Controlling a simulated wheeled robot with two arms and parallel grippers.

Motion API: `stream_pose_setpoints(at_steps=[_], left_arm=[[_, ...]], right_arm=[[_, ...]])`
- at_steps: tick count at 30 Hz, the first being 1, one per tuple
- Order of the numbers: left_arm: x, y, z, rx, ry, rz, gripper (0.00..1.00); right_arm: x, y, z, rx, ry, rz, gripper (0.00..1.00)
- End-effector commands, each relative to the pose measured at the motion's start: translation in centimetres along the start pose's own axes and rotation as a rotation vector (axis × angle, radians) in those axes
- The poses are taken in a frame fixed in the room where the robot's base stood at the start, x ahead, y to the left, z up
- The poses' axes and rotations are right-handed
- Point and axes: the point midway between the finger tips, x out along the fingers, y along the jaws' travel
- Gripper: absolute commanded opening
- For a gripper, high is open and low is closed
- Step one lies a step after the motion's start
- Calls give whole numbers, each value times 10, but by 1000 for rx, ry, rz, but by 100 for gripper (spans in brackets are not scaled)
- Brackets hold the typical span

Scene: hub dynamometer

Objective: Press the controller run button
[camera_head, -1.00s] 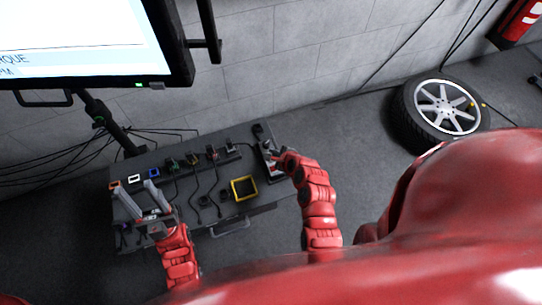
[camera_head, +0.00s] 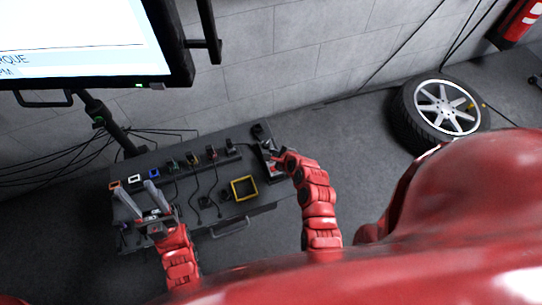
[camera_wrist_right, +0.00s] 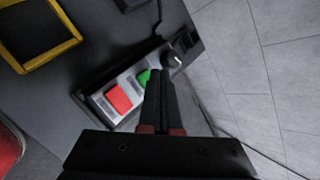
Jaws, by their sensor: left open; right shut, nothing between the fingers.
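The controller (camera_wrist_right: 105,108) is a light-faced box in a dark housing at the right end of the bench. In the right wrist view it carries a red button (camera_wrist_right: 118,99), a green button (camera_wrist_right: 144,77) and a black knob (camera_wrist_right: 172,60). My right gripper (camera_wrist_right: 161,72) is shut and empty, its fingertips over the controller beside the green button, partly covering it. I cannot tell whether they touch it. In the head view the controller (camera_head: 267,148) is partly hidden by my right gripper (camera_head: 275,153). My left gripper (camera_head: 135,188) is open and empty over the bench's left end.
The dark bench (camera_head: 218,215) holds a yellow square frame (camera_head: 244,188), also in the right wrist view (camera_wrist_right: 70,43), plus several small connectors and cables. A monitor (camera_head: 85,40) stands at the upper left. A wheel (camera_head: 445,107) lies on the floor to the right.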

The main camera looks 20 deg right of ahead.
Motion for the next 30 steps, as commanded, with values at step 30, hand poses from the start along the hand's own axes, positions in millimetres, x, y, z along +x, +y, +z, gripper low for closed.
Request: stream_pose_setpoints(at_steps=[30], left_arm=[[-1, 0, 0, 0, 0, 0, 50]], right_arm=[[6, 4, -4, -1, -1, -1, 0]])
